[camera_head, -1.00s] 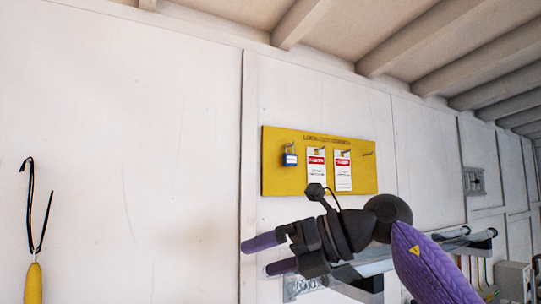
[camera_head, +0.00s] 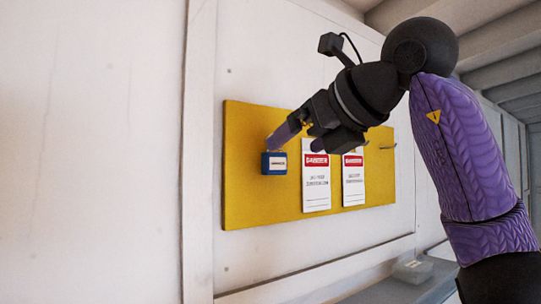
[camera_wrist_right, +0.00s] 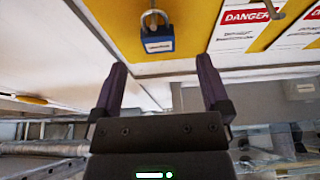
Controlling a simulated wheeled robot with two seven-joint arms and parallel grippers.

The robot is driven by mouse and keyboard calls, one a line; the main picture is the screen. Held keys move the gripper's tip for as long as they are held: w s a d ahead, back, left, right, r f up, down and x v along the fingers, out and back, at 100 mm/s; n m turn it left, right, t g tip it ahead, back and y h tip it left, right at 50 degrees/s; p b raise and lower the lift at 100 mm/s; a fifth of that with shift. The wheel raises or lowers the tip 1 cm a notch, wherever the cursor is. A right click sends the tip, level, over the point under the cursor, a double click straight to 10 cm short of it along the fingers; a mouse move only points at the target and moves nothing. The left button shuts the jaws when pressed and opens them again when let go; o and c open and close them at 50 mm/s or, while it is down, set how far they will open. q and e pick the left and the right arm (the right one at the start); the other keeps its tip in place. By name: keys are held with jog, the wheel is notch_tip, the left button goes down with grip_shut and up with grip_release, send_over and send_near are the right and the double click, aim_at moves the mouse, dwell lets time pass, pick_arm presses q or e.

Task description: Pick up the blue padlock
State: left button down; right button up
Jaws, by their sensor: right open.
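The blue padlock (camera_head: 274,163) hangs on the left part of the yellow board (camera_head: 245,205). It has a white label, and its shackle is partly hidden by my gripper in the head view. My right gripper (camera_head: 298,140) is in front of the board, its purple fingers near the padlock's top in the picture. In the right wrist view, the padlock (camera_wrist_right: 158,40) hangs by its metal shackle beyond the fingertips, roughly centred between them. My left gripper is not in view.
Two white and red danger tags (camera_head: 316,180) and (camera_head: 353,180) hang on the board right of the padlock. A bare hook (camera_head: 388,147) sticks out farther right. The wall left of the board is clear.

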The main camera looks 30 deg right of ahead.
jog(key=p+x, duration=0.1)
jog(key=x, duration=0.4)
jog(key=shift+w+a+p, duration=0.1)
jog(key=shift+w+p, duration=0.1)
jog(key=shift+p, duration=0.1)
jog(key=shift+w, duration=0.15)
jog(key=shift+s, duration=0.2)
jog(key=shift+w, duration=0.1)
grip_shut()
jog(key=b, duration=0.4)
send_near(278, 156)
notch_tip(278, 156, down, 3)
jog(key=s, duration=0.8)
jog(key=shift+s+d+r+b, duration=0.25)
jog(key=shift+s+d+b, duration=0.1)
jog(key=shift+b, duration=0.1)
